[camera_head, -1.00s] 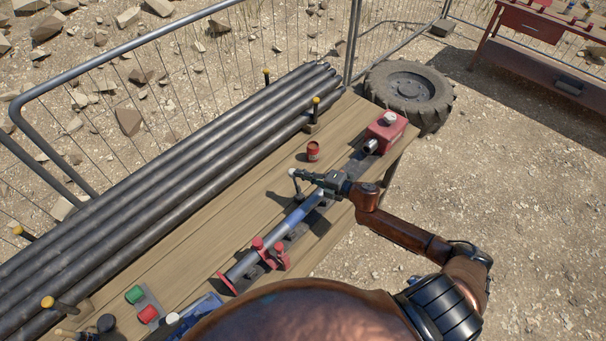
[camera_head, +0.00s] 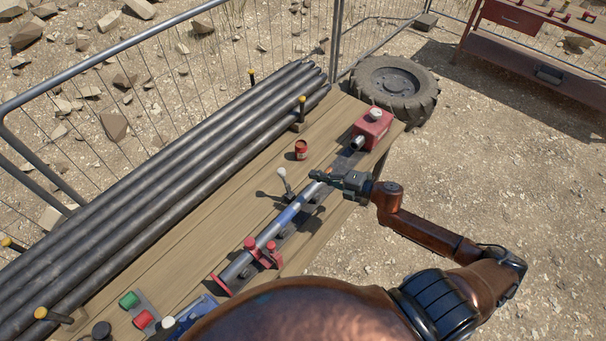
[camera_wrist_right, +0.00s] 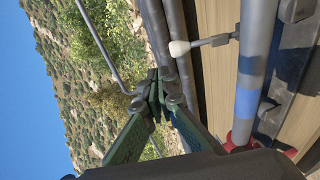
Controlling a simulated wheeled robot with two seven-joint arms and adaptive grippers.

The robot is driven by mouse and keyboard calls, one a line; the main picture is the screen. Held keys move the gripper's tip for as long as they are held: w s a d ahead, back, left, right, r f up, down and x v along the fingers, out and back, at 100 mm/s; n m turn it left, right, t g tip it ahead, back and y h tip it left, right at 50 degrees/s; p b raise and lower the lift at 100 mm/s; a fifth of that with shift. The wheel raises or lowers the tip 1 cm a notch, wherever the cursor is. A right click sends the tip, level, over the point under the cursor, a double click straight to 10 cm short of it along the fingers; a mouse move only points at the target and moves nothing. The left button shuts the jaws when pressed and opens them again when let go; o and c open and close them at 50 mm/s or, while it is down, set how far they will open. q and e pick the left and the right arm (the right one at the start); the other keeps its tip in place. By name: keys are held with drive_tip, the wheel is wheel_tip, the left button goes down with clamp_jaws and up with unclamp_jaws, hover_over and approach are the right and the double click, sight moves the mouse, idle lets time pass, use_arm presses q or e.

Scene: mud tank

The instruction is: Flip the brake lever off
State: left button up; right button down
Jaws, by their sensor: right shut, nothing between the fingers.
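The brake lever (camera_head: 287,184) is a thin rod with a pale knob, standing up from the bench beside the grey and blue pipe (camera_head: 290,214). In the right wrist view the lever's pale knob (camera_wrist_right: 179,48) and short rod show above the fingertips. My right gripper (camera_head: 316,175) is over the bench, to the right of the knob and apart from it. In the right wrist view its green-backed fingers (camera_wrist_right: 166,90) are shut with nothing between them. My left gripper is not in view.
Red clamps (camera_head: 262,252) hold the pipe's near end. A red can (camera_head: 300,149) and a red machine (camera_head: 371,128) stand farther back. Dark pipes (camera_head: 170,180) lie along the bench's left. Green (camera_head: 129,299) and red (camera_head: 143,319) buttons are at the near end.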

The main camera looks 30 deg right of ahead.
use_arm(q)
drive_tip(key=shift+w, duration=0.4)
use_arm(e)
drive_tip(key=shift+r+v, duration=0.25)
drive_tip(key=shift+v, duration=0.95)
